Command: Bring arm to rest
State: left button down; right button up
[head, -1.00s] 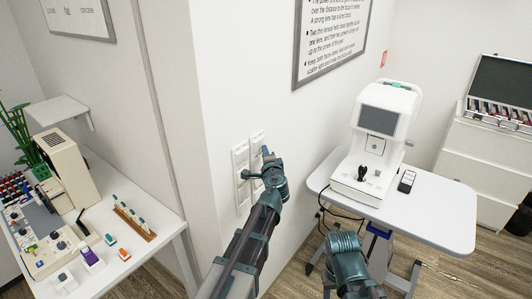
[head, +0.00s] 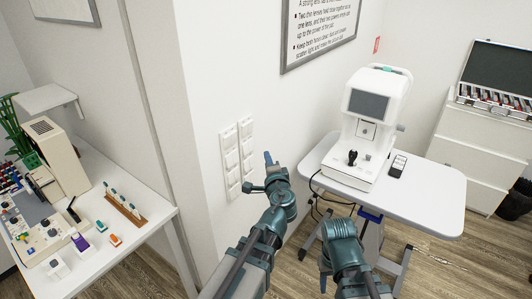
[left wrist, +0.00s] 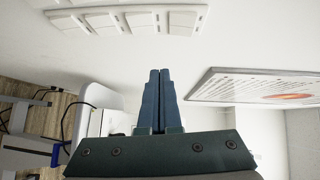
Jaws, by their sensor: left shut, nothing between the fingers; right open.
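My left arm reaches up from the bottom middle of the head view. Its left gripper (head: 268,160) points up in front of the white wall, just right of the wall switches (head: 237,155). In the left wrist view the two blue fingers (left wrist: 159,75) lie together with nothing between them. My right arm is low in the head view, beside the instrument table. Its right gripper (head: 324,284) shows only in small part near the bottom edge and is open; I see nothing held in it.
A white eye instrument (head: 358,165) stands on a white wheeled table (head: 435,190) at right. At left a white desk (head: 155,205) holds a lens rack (head: 125,208) and small boxes. A drawer cabinet (head: 470,150) stands far right. Floor is clear in front.

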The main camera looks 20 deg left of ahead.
pick_arm(q)
jog(key=shift+s+d, duration=0.15)
jog(key=shift+s, duration=0.15)
jog(key=s+d+f+n+g+h, duration=0.1)
jog(key=s+d+f+n+g, duration=0.2)
jog(key=s+f+n+g, duration=0.65)
jog(key=s+d+f+g+h, duration=0.2)
jog(key=s+d+f+g, duration=0.1)
jog(key=s+d+f, duration=0.2)
jog(key=s+d+f+m+g+h, duration=0.1)
jog(key=s+d+f+g+h, duration=0.2)
jog(key=s, duration=0.7)
notch_tip(320, 180, down, 2)
jog(key=shift+d+f, duration=0.25)
jog(key=shift+d, duration=0.65)
